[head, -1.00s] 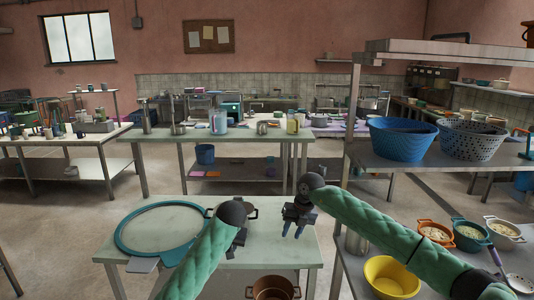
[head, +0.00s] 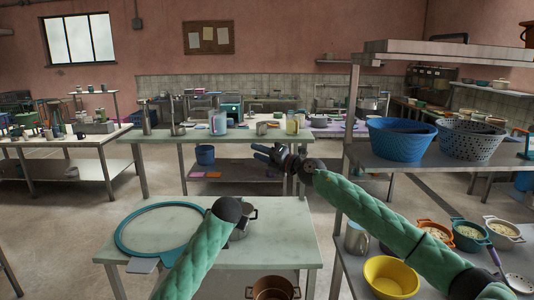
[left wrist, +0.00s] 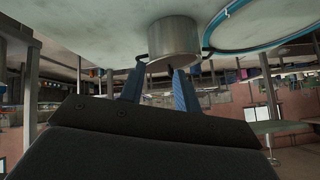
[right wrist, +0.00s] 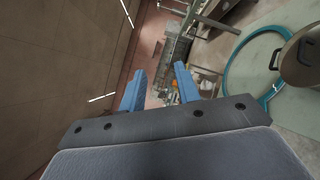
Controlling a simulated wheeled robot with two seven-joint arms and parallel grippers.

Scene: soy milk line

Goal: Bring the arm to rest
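My right gripper (head: 262,153) is raised above the far edge of the near table and points left. In the right wrist view its blue fingers (right wrist: 160,88) stand apart with nothing between them. My left gripper is mostly hidden behind its own wrist in the head view. In the left wrist view its fingers (left wrist: 157,90) stand apart, reaching toward a lidded metal pot (left wrist: 172,38). The pot (head: 244,221) stands on the near table, partly hidden by my left wrist. I cannot tell whether a fingertip touches it.
A teal-rimmed round sieve (head: 118,235) lies on the near table (head: 290,235), left of the pot. A brown pot (head: 272,287) is low in front. The right-hand shelf holds a blue basket (head: 400,138), a yellow bowl (head: 390,277) and several small pots. Open floor lies behind the table.

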